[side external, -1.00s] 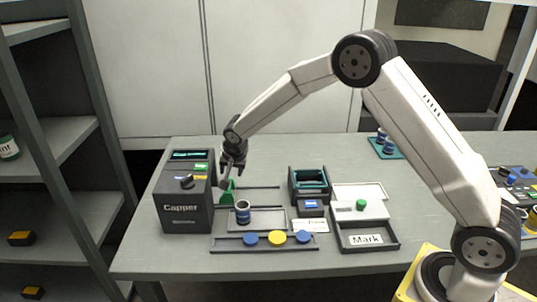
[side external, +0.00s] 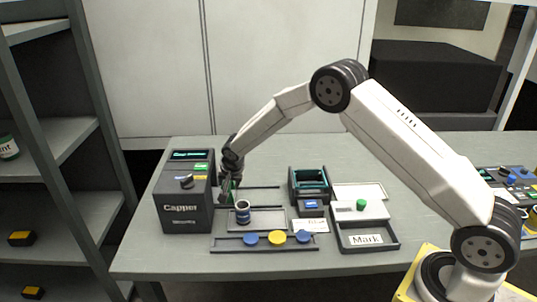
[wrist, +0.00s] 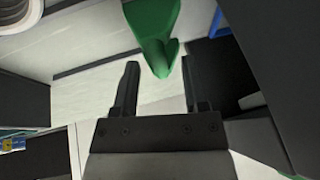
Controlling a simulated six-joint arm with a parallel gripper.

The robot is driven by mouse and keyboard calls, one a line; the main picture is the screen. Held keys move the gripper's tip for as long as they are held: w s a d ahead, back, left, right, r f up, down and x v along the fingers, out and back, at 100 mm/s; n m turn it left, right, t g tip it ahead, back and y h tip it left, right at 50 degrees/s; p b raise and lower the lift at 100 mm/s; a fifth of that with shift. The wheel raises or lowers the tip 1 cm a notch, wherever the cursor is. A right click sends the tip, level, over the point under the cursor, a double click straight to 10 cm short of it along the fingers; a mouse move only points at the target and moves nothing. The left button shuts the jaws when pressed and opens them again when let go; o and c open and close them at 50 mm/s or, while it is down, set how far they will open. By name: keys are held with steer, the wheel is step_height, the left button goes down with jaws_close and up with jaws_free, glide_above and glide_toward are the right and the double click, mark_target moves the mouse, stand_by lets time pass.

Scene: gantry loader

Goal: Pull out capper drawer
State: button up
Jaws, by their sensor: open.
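The dark capper (side external: 182,215) stands at the left of the table, with a black knob and small coloured panels on top. A green handle (wrist: 152,28) shows in the wrist view; in the side view it is mostly hidden behind my gripper (side external: 229,192). My gripper is open beside the capper's right side. In the wrist view the handle's tip lies across the gap between the two fingers (wrist: 162,88), near their ends; I cannot tell whether it touches them. A dark-banded jar (side external: 242,212) stands on a grey plate (side external: 270,215) right of the capper.
A front rack (side external: 225,243) holds blue and yellow caps (side external: 277,237). A shelf unit (side external: 60,130) is at the left.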

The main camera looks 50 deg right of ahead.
steer(key=shift+c, duration=0.2)
jaws_close()
stand_by(1.2)
